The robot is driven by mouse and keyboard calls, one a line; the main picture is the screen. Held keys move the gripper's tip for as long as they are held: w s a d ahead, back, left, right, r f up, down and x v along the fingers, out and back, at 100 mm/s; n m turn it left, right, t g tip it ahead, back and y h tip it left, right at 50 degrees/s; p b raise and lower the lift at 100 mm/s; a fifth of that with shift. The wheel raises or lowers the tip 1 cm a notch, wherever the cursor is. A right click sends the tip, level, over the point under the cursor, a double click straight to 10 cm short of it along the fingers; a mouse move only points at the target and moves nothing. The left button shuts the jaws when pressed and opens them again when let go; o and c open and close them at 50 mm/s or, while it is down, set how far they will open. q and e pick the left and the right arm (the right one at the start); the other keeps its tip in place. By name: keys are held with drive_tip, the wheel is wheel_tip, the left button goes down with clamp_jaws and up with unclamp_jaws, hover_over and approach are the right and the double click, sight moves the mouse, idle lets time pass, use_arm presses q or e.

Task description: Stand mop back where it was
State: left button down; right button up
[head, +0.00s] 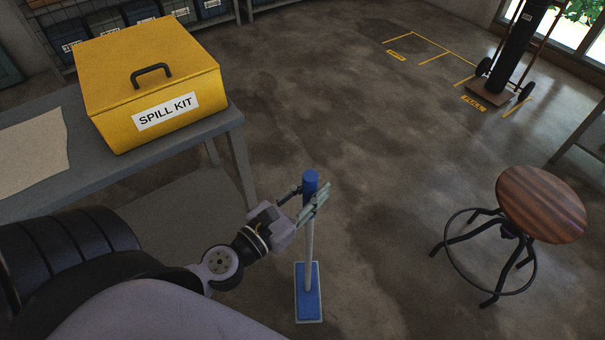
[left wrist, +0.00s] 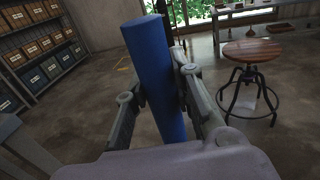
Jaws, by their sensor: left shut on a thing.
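The mop (head: 309,240) stands nearly upright in the head view, with a blue grip at the top, a pale pole and a flat blue head (head: 308,290) low at the floor. Whether the head touches the floor I cannot tell. My left gripper (head: 308,202) is shut on the mop near its blue grip. In the left wrist view the blue grip (left wrist: 155,75) stands between the two fingers of the left gripper (left wrist: 160,100), tilted slightly. My right gripper is not in view.
A yellow spill kit box (head: 150,80) sits on a grey table (head: 225,125) at left. A wooden-topped stool (head: 541,204) stands at right. A hand truck (head: 490,93) is by yellow floor markings (head: 430,58). The middle floor is clear.

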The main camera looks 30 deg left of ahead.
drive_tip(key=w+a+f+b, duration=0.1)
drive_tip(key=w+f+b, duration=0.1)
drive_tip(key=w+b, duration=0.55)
use_arm(q)
drive_tip(key=w+a+f+m+h+b, duration=0.1)
drive_tip(key=w+a+f+h+b, duration=0.1)
drive_tip(key=f, duration=0.4)
drive_tip(key=w+a+f+m+g+h+b, duration=0.1)
drive_tip(key=w+a+f+b, duration=0.2)
drive_tip(key=f, duration=0.4)
drive_tip(key=shift+w+a+h+b, duration=0.15)
drive_tip(key=shift+a+h+b, duration=0.35)
drive_tip(key=shift+a, duration=0.35)
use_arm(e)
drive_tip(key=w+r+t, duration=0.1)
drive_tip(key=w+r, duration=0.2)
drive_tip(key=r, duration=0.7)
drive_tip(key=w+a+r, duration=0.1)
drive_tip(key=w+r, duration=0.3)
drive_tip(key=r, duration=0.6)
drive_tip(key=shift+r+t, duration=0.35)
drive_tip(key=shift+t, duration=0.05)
use_arm(q)
drive_tip(key=shift+f+b, duration=0.2)
drive_tip(key=shift+b, duration=0.1)
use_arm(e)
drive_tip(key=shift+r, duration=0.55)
